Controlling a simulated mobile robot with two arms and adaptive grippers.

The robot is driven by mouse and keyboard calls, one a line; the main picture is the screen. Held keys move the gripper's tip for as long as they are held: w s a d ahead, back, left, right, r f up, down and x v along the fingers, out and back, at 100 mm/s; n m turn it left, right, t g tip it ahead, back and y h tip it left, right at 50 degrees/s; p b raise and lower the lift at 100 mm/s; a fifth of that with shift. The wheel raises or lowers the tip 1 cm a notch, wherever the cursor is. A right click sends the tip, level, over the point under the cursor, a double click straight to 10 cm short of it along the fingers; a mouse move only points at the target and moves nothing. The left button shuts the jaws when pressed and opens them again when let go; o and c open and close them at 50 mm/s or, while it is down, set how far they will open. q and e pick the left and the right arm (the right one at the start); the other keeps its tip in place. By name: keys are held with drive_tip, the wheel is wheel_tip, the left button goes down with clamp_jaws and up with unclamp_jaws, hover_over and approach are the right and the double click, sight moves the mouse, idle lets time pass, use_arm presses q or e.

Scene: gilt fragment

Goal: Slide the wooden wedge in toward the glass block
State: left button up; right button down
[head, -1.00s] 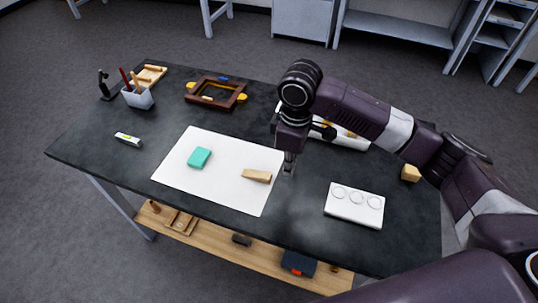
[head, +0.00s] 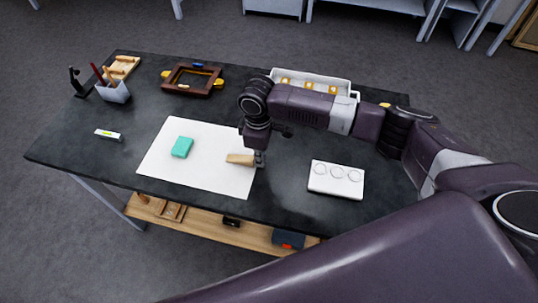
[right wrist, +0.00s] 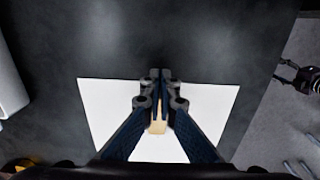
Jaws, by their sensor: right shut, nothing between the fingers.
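The wooden wedge (head: 240,159) lies on the right part of a white sheet (head: 205,180). The teal block (head: 182,147), seemingly the glass block, lies on the sheet to the wedge's left, with a clear gap of white between them. My right gripper (head: 260,161) is shut and empty, low at the wedge's right end; I cannot tell whether they touch. In the right wrist view the shut fingers (right wrist: 160,76) point at the sheet (right wrist: 105,95), and part of the wedge (right wrist: 158,127) shows between the finger linkages. My left gripper is not in view.
A white block with three round recesses (head: 336,180) lies right of the sheet. A white tray (head: 318,75) stands behind my right arm. A wooden frame (head: 192,80), a pen cup (head: 115,92) and a small white marker-like item (head: 108,135) stand clear at the back and left.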

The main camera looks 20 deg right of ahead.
sight(237, 157)
drive_tip(key=shift+w+a, duration=0.15)
drive_tip(key=shift+a, duration=0.05)
drive_tip(key=w+a, duration=0.1)
drive_tip(key=a, duration=0.1)
drive_tip(key=w+a, duration=0.1)
drive_tip(key=a, duration=0.1)
drive_tip(key=w+a+b, duration=0.1)
drive_tip(key=w+a, duration=0.1)
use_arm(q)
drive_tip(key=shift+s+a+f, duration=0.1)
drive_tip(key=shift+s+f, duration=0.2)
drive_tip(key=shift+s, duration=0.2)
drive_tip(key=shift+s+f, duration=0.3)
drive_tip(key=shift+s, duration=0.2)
use_arm(e)
drive_tip(key=shift+d, duration=0.1)
